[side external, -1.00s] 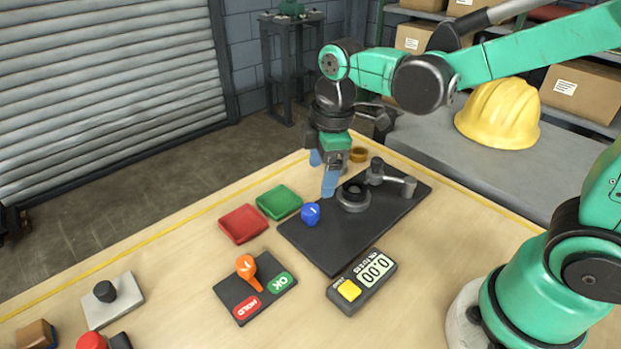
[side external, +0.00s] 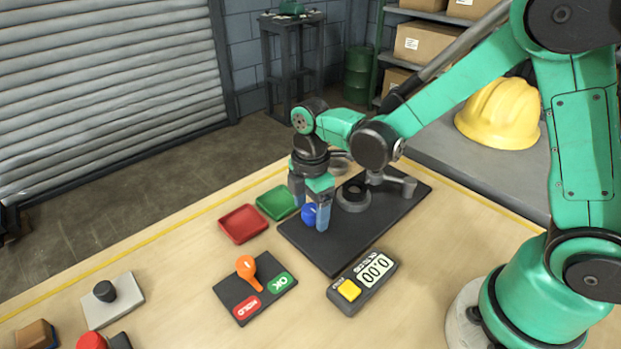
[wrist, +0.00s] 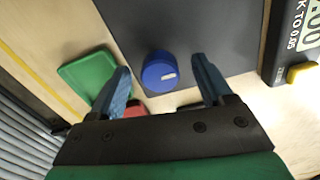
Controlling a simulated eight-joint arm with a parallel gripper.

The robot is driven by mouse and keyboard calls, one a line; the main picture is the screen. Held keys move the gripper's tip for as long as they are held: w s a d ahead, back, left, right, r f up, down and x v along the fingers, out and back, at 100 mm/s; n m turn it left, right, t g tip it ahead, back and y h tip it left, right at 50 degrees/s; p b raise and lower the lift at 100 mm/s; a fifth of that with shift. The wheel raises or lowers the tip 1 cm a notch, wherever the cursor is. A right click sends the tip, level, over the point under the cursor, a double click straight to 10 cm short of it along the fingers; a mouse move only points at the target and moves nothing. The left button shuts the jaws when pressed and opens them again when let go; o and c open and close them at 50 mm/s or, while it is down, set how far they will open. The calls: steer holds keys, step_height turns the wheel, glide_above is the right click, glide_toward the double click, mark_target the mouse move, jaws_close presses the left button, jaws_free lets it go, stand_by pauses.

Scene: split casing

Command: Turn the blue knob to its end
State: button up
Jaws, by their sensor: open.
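The blue knob (side external: 309,214) stands on the dark base plate (side external: 330,252), near its left corner. My gripper (side external: 311,216) is open and points down at the knob. In the side view its fingers stand on either side of the knob. In the wrist view the knob lies between and slightly beyond the fingertips (wrist: 160,80), with gaps on both sides. I cannot tell how low the fingertips reach against the knob.
On the plate, a grey round fixture (side external: 353,195) and a clamp arm (side external: 390,182) stand close to my gripper. Green (side external: 277,202) and red (side external: 244,223) trays lie left of the plate. A meter (side external: 362,278) and an orange lever (side external: 249,272) are in front.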

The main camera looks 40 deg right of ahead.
jaws_close()
steer(key=shift+m, duration=0.3)
steer(key=m, duration=1.1)
steer(key=shift+m, duration=0.4)
steer(key=m, duration=1.1)
steer(key=shift+m, duration=0.5)
